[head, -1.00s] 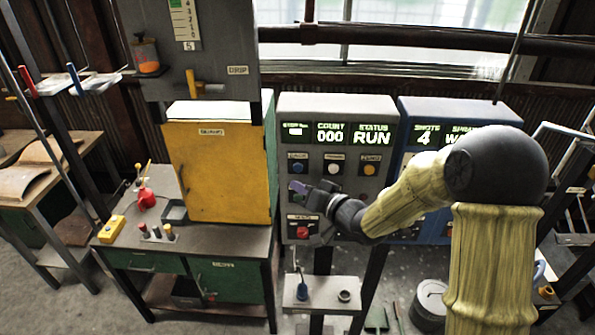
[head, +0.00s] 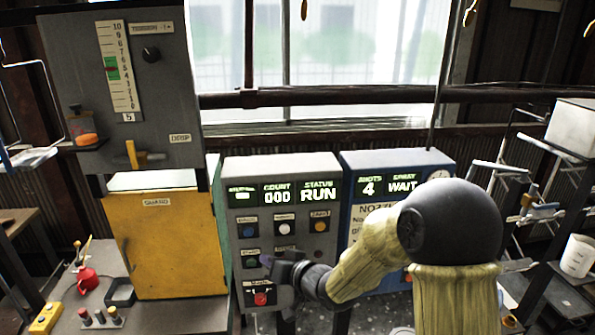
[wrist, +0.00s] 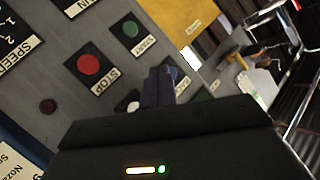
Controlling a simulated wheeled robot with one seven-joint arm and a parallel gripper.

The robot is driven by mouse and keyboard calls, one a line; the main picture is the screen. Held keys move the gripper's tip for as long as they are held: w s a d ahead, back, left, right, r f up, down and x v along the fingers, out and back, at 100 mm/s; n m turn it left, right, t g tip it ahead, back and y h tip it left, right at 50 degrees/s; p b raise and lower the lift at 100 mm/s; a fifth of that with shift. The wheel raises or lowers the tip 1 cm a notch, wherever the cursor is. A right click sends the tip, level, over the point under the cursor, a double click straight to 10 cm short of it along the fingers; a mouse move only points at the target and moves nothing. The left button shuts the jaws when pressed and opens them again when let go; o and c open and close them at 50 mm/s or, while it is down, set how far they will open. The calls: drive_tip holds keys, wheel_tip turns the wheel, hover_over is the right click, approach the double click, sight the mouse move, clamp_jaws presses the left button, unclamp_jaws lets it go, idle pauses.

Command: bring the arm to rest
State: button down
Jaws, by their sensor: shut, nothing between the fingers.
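My gripper (head: 268,261) is in front of the lower part of the grey control panel (head: 232,190), whose displays read COUNT 000 and STATUS RUN. In the wrist view my gripper's dark fingers (wrist: 159,86) are together, with nothing between them. The wrist view shows a red STOP button (wrist: 88,64) and a green START button (wrist: 130,29) beyond the fingers. In the head view a red button (head: 260,299) sits low on the panel, just below the fingers. I cannot tell the exact gap between fingertips and panel.
A blue panel (head: 349,215) reading SHOTS 4 and SPRAY WAIT stands to the right, partly behind my arm. A yellow guard (head: 175,245) stands to the left, beside a bench with a red oil can (head: 87,281). A rack with a white bucket (head: 578,256) is at far right.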

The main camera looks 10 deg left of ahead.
drive_tip(key=s+d+f+m+h+b, duration=0.1)
drive_tip(key=s+d+f+h, duration=0.2)
drive_tip(key=d, duration=0.5)
drive_tip(key=d+f+m+h+b, duration=0.1)
drive_tip(key=d+f+h, duration=0.3)
drive_tip(key=d, duration=0.5)
drive_tip(key=s+d+f+m+g+h+b, duration=0.1)
drive_tip(key=s+d+g+h, duration=0.1)
drive_tip(key=s+d, duration=0.3)
drive_tip(key=s+d+f+m+g+h+b, duration=0.1)
drive_tip(key=s+d+g, duration=0.3)
drive_tip(key=s, duration=0.7)
drive_tip(key=shift+s+d+f+g+h+b, duration=0.3)
drive_tip(key=shift+d+f+h, duration=0.4)
drive_tip(key=shift+d, duration=0.35)
idle(1.0)
idle(1.9)
